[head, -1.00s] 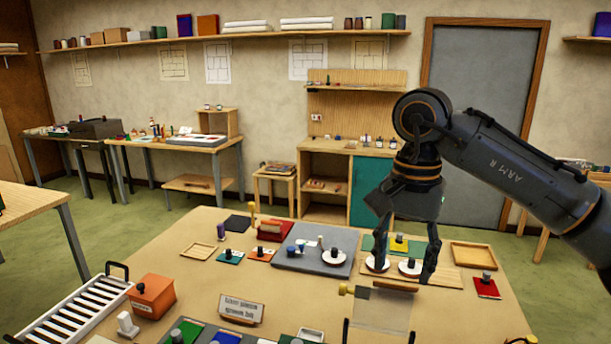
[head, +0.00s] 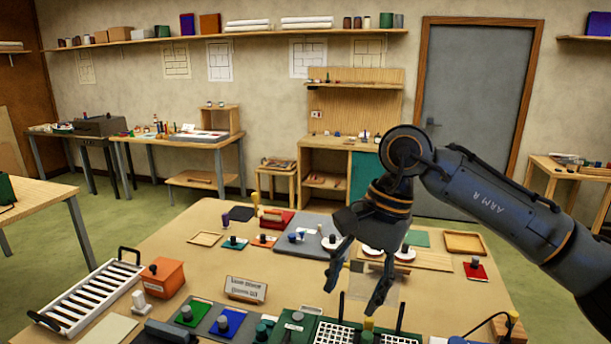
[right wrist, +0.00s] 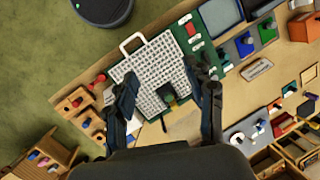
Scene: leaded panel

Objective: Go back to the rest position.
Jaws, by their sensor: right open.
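My right gripper (head: 358,282) hangs over the front right part of the work table (head: 205,228) in the head view, jaws apart with nothing between them. In the right wrist view its two fingers (right wrist: 168,103) stand apart above a white gridded tray (right wrist: 155,75). The gripper is clear of the table. My left gripper does not show.
The table holds a white slotted rack (head: 88,292), an orange box (head: 163,277), a small sign (head: 246,289), a grey board (head: 300,243) and a red tile (head: 475,270). A wooden tray (head: 466,243) lies at the back right. Green floor surrounds the table.

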